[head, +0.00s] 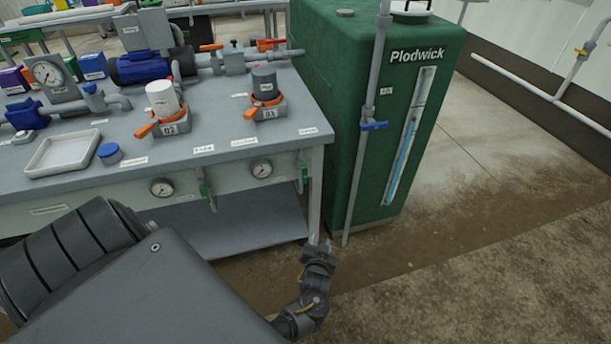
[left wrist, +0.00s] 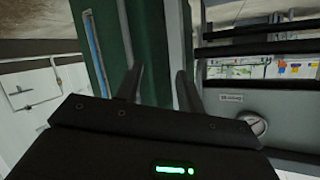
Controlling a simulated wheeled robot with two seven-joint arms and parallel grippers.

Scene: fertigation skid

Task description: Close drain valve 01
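Two drain valves with green handles hang under the front edge of the grey bench: one at the left (head: 207,192) and one near the right corner (head: 303,178). Both handles appear to point downward. I cannot read which is drain valve 01. My left gripper (head: 320,245) is low in front of the bench's right leg, below and apart from the right valve. In the left wrist view, its two dark fingers (left wrist: 157,80) stand apart with nothing between them. Neither green handle is clearly visible there. My right gripper is not in view.
A green tank (head: 345,130) stands right of the bench, with a grey pipe and a blue-handled valve (head: 374,126) in front. Two gauges (head: 162,187) (head: 261,168) sit on the bench front. Orange-handled filters (head: 170,128) (head: 270,113) stand on top. The floor at right is clear.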

